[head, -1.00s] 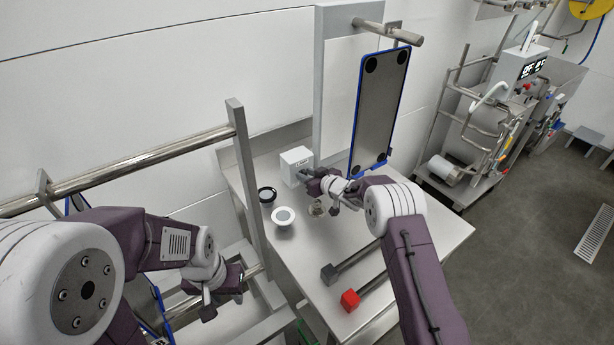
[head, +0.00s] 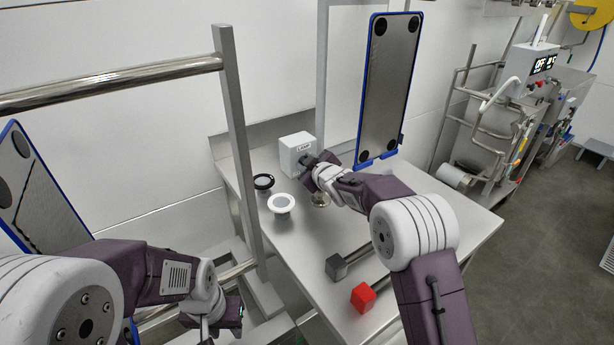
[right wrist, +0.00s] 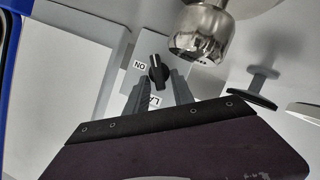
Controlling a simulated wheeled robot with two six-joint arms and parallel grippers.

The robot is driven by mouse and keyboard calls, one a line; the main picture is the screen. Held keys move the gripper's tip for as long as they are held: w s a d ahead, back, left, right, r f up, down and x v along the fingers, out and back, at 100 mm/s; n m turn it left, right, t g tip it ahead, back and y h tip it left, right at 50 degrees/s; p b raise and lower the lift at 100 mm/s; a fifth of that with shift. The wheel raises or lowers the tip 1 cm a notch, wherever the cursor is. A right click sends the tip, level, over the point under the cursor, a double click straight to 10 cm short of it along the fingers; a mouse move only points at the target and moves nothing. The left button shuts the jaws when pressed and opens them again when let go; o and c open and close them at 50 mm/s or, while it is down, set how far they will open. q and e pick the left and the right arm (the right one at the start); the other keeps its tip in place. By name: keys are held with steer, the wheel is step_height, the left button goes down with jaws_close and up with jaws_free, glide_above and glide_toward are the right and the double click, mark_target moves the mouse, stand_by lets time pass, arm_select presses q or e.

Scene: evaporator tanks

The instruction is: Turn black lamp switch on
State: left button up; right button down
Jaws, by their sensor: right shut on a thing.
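The lamp box (head: 298,148) is a white box marked "LAMP" at the back left of the metal table. Its black knob switch (right wrist: 157,72) shows in the right wrist view, beside the printed word "ON". My right gripper (head: 309,160) reaches the front of the box, and in the right wrist view its two fingers (right wrist: 158,82) are closed on the knob from either side. In the head view my gripper hides the knob. My left gripper (head: 228,312) is at the lower left, away from the box, and its fingers are not clear.
On the table (head: 455,222) are a black round piece (head: 263,182), a white round piece (head: 281,203), a grey-ended bar (head: 336,267) and a red-ended bar (head: 363,297). A metal bell-shaped part (right wrist: 200,35) is close to my right gripper. A blue-edged panel (head: 388,88) hangs behind.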

arm_select(q)
steer(key=shift+f+b, duration=0.3)
steer(key=shift+f, duration=0.35)
arm_select(e)
steer(key=shift+f, duration=0.1)
steer(key=c, duration=1.4)
jaws_free()
steer(key=shift+c, duration=0.2)
steer(key=shift+s, duration=0.1)
arm_select(q)
steer(key=shift+f, duration=0.2)
arm_select(e)
steer(key=v, duration=0.9)
